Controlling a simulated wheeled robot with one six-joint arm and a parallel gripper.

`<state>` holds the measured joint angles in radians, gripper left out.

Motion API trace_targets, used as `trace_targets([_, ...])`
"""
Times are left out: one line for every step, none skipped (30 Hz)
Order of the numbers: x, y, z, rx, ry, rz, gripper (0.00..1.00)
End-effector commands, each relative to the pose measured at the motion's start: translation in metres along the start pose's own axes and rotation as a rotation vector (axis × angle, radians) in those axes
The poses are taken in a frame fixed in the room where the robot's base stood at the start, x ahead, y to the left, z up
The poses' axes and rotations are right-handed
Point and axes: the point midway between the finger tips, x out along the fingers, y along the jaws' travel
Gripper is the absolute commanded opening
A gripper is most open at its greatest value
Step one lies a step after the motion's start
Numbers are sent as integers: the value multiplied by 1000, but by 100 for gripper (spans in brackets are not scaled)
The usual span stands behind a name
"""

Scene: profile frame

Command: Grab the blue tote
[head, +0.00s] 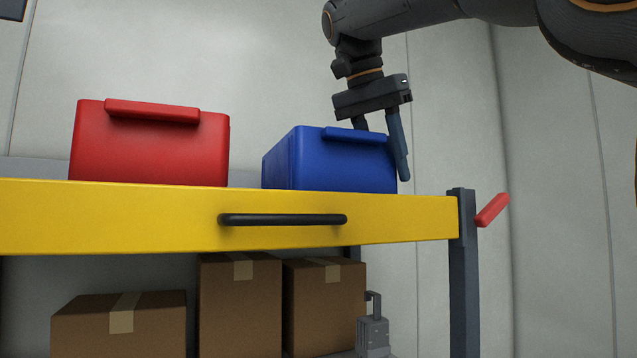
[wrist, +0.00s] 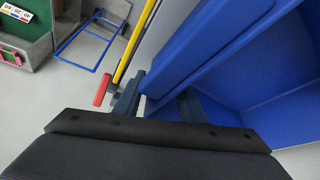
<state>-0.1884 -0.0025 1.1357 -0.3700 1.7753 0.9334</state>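The blue tote (head: 330,165) stands on the yellow-edged shelf (head: 130,217), right of the middle, with a raised rim bar along its top. In the wrist view the tote (wrist: 270,60) fills the upper right, and I see into its open inside. My gripper (head: 382,145) points down at the tote's right end. Its fingers are apart. In the wrist view the gripper (wrist: 158,95) straddles the wall, with a gap showing beside the outer finger.
A red tote (head: 150,145) stands to the left on the same shelf, apart from the blue one. Below are several cardboard boxes (head: 240,310). A black handle (head: 282,220) is on the shelf front; a red lever (head: 492,210) sticks out at the right post. Space above the totes is clear.

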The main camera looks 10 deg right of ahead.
Motion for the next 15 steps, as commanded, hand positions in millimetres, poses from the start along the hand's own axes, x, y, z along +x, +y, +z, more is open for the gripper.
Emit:
trace_targets([0, 0, 0, 0, 0, 1, 27])
trace_targets([0, 0, 0, 0, 0, 1, 22])
trace_targets([0, 0, 0, 0, 0, 1, 15])
trace_targets([0, 0, 0, 0, 0, 1, 10])
trace_targets([0, 0, 0, 1, 0, 1, 5])
trace_targets([0, 0, 0, 1, 1, 1, 0])
trace_targets([0, 0, 0, 1, 1, 1, 0])
trace_targets([0, 0, 0, 1, 1, 1, 0])
trace_targets([0, 0, 0, 0, 1, 1, 0])
trace_targets([-1, 0, 0, 2, 2, -1, 0])
trace_targets([-1, 0, 0, 2, 2, -1, 0])
trace_targets([-1, 0, 0, 1, 2, -1, 0])
trace_targets([-1, 0, 0, 1, 2, -1, 0])
trace_targets([-1, 0, 0, 1, 2, -1, 0])
trace_targets([-1, 0, 0, 1, 2, -1, 0])
